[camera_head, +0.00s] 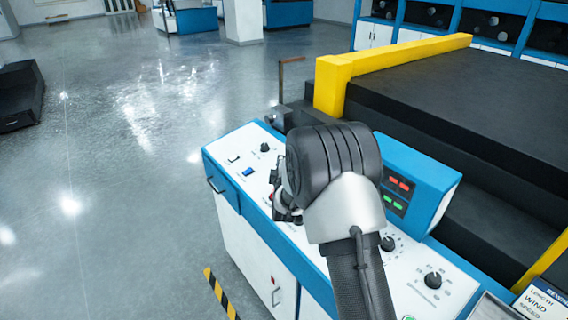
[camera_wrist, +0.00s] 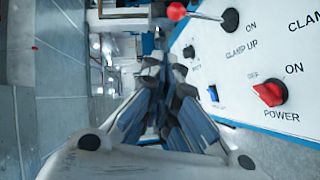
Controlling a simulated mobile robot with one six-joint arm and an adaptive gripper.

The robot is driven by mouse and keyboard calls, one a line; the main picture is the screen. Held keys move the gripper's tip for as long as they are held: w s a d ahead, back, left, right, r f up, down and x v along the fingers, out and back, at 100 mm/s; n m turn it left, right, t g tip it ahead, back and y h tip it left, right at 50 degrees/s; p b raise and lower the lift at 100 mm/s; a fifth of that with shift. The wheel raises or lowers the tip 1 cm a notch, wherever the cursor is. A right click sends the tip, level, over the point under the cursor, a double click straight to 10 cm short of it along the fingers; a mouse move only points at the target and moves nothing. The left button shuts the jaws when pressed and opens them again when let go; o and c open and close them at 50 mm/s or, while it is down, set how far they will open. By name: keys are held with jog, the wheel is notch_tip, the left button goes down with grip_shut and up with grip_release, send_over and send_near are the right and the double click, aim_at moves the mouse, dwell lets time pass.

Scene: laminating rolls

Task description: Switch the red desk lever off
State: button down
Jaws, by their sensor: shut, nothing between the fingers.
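My gripper (camera_wrist: 163,75) is shut and empty in the wrist view, beside the control desk's panel. In the wrist view, a red turn switch (camera_wrist: 270,93) sits on the panel between "OFF" and "ON" marks above the word "POWER", to the right of my fingers and apart from them. A red ball-ended lever (camera_wrist: 176,11) stands out from the panel near "CLAMP UP", at the top. In the head view, my gripper (camera_head: 282,205) is over the desk's near edge, largely hidden by my wrist. A small red part (camera_head: 272,196) shows beside it; I cannot tell which control it is.
The white and blue desk (camera_head: 240,215) carries a blue rocker switch (camera_head: 248,172), dark knobs (camera_head: 433,280) and a display box (camera_head: 420,180). A large black machine bed with a yellow bar (camera_head: 390,62) stands behind. The floor at left is mostly open.

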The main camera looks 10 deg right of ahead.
jog(key=shift+v, duration=1.25)
